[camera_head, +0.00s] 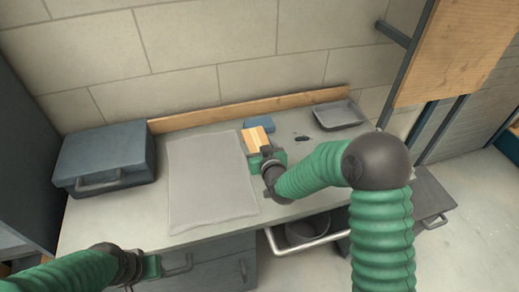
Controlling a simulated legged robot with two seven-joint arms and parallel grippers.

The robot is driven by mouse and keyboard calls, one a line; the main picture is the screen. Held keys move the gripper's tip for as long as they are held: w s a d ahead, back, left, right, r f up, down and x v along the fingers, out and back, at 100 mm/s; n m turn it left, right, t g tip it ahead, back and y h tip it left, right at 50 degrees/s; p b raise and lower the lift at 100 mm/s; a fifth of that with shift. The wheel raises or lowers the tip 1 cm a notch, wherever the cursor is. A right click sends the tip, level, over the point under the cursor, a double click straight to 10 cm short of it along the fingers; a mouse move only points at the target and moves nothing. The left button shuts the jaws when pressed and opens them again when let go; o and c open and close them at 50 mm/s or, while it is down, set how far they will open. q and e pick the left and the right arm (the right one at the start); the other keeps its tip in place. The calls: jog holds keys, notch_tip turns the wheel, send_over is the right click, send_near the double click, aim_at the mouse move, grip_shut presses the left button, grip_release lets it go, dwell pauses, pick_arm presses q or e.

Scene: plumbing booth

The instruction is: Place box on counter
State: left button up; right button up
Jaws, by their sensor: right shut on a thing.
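A small tan cardboard box (256,138) with a lighter stripe is in the middle of the camera_head view. My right gripper (264,153) is shut on the near end of the box. The box is over the grey counter (290,194), to the right of a grey mat; I cannot tell whether it touches the surface. My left gripper (150,268) is low at the left, in front of the counter's front edge by the drawers. Its fingers are too small and unclear to show whether they are open.
A blue-grey toolbox (106,157) stands at the counter's left end. The grey mat (208,180) lies flat and bare. A blue block (258,125), a small dark item (302,138) and a grey tray (339,115) are at the back. A wooden strip (235,111) runs along the wall.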

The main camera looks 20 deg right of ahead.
jog(key=shift+w+d+f, duration=0.2)
jog(key=shift+d, duration=0.25)
jog(key=shift+s+d+f, duration=0.1)
jog(key=shift+f, duration=0.55)
jog(key=shift+s+d+f, duration=0.1)
jog(key=shift+f, duration=0.5)
jog(key=shift+w+d+f, duration=0.2)
jog(key=shift+f, duration=0.05)
jog(key=o, duration=1.7)
jog(key=shift+s+a, duration=0.15)
jog(key=shift+a+r, duration=0.1)
jog(key=shift+a, duration=0.05)
